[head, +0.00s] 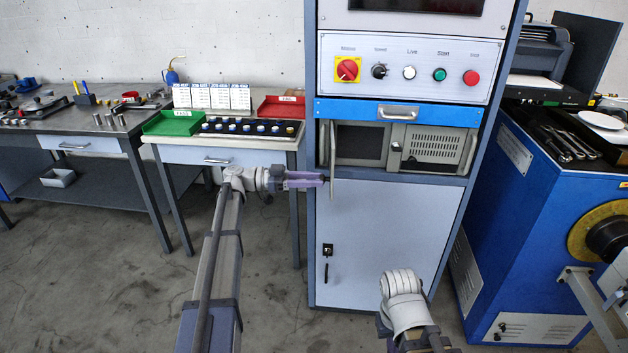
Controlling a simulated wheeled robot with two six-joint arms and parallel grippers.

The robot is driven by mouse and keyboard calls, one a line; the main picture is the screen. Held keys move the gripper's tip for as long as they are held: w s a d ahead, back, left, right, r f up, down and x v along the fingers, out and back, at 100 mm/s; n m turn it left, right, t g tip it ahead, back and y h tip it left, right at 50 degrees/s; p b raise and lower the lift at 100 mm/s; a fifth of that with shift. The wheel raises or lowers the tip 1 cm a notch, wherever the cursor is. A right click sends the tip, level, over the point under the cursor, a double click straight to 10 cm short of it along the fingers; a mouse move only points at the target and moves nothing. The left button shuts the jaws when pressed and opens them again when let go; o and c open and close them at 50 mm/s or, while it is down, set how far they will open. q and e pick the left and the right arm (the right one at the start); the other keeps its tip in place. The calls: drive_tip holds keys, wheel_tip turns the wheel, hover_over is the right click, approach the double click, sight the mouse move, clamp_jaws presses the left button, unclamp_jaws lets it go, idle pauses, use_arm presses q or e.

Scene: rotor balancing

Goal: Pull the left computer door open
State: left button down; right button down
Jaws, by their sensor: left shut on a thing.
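The computer (433,147) is a beige unit set in the tall cabinet, below the blue drawer. Its right half has a vented front and a handle. A dark recess (360,143) shows on its left half. The left computer door (333,180) appears as a thin pale upright panel at the left edge, seen nearly edge-on and standing out toward me. My left gripper (325,179) has purple fingers and comes from the left. It is shut on the edge of this door. The exact grip is too small to see. My right arm shows at the bottom, but its gripper is not visible.
The cabinet's lower door (390,240) is closed. A bench (225,155) with green and red trays stands to the left. A blue machine (540,220) stands close on the right. Open floor (110,270) lies in front of the benches.

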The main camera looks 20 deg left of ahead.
idle(0.3)
use_arm(q)
drive_tip(key=c, duration=0.6)
unclamp_jaws()
drive_tip(key=shift+a, duration=0.15)
drive_tip(key=v, duration=0.7)
drive_tip(key=shift+a, duration=0.25)
